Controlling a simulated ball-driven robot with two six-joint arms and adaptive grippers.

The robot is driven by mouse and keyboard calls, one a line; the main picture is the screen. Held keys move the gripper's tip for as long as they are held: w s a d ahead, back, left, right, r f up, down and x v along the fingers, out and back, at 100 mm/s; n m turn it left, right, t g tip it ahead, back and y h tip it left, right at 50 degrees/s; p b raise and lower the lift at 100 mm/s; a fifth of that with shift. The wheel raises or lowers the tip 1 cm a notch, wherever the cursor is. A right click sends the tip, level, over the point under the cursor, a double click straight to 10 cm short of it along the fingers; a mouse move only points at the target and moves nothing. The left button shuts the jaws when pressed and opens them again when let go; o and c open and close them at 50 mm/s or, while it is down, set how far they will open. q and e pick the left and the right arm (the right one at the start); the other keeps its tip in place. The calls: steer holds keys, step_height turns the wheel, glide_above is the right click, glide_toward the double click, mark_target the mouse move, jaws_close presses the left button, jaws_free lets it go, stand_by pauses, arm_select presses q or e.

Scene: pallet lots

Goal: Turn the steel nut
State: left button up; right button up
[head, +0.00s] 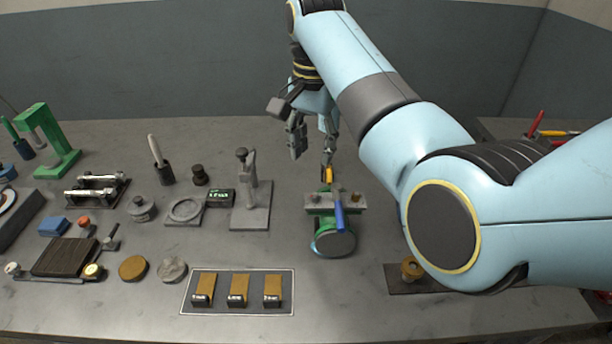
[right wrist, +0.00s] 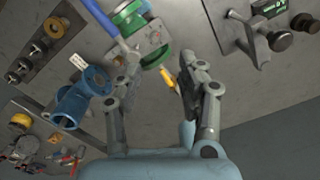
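A dark plate in the right wrist view (right wrist: 42,45) carries a brass-coloured nut (right wrist: 54,27) and two greyer, steel-looking fittings (right wrist: 30,62). I cannot tell for sure which is the steel nut. In the head view, the plate (head: 398,284) shows with its brass-coloured piece (head: 410,269), and my right arm covers the rest. My right gripper (head: 314,150) is open and empty above the bench, behind the green vise (head: 325,228), away from the plate. Its parted fingers also show in the right wrist view (right wrist: 160,72). My left gripper is out of view.
A blue-handled tool (head: 339,212) lies across the vise, with a yellow piece (head: 328,174) behind it. A blue fitting (right wrist: 82,98) stands near the plate. A grey stand (head: 251,208) and a tray of blocks (head: 238,308) are left of the vise.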

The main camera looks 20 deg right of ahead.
mark_target(313, 196)
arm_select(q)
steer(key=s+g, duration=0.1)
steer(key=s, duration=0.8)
arm_select(e)
steer(key=f, duration=0.2)
steer(key=s+f, duration=0.1)
steer(key=f, duration=0.2)
steer(key=shift+s+f, duration=0.2)
steer(key=shift+f, duration=0.1)
steer(key=shift+w+f, duration=0.25)
steer(key=shift+f, duration=0.65)
step_height(313, 196, down, 2)
steer(key=shift+s+f, duration=0.15)
steer(key=shift+f, duration=0.15)
steer(key=shift+c, duration=1.6)
steer(key=c, duration=0.5)
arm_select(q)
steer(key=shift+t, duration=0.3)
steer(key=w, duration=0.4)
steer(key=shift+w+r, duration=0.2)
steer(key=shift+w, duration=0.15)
